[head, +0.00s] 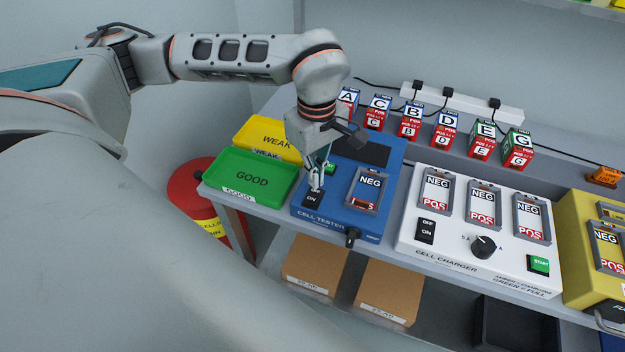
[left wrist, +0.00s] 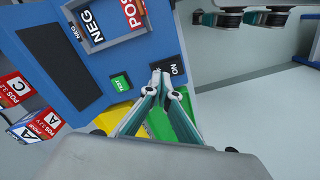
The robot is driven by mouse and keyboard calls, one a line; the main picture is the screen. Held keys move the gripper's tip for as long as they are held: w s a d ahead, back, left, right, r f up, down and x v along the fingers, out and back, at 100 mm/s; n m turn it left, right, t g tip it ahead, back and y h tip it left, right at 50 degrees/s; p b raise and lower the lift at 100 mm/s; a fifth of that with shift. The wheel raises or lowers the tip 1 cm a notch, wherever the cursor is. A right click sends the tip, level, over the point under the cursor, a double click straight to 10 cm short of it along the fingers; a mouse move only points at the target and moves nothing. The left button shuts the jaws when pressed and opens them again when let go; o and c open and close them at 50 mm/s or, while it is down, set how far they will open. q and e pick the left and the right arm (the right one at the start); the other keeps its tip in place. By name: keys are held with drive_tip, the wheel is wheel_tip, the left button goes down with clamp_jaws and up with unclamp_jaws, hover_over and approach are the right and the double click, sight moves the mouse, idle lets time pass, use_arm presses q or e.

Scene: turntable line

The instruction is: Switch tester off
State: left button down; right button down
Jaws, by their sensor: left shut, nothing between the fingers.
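The blue cell tester (head: 335,225) stands on the bench with a dark screen, a NEG/POS cell slot (head: 368,188) and a green test button (left wrist: 121,83). Its black rocker switch (head: 312,198) shows the word ON at the front left corner, and it also shows in the left wrist view (left wrist: 174,68). My left gripper (head: 317,187) is shut and empty, pointing down with its fingertips right at the switch. In the left wrist view the closed fingertips (left wrist: 161,76) overlap the switch edge; I cannot tell if they press it. My right gripper is not in view.
Green GOOD (head: 225,186) and yellow WEAK (head: 252,133) trays are left of the tester. A white cell charger (head: 455,253) is on its right, then a yellow device (head: 585,275). Several lettered cells (head: 410,128) line the back. A red bin (head: 187,197) stands below left.

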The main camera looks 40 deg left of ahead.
use_arm(q)
drive_tip(key=shift+r+p, duration=0.9)
drive_tip(key=shift+r, duration=0.5)
drive_tip(key=shift+r+p, duration=0.8)
drive_tip(key=shift+r, duration=0.3)
drive_tip(key=shift+f, duration=0.1)
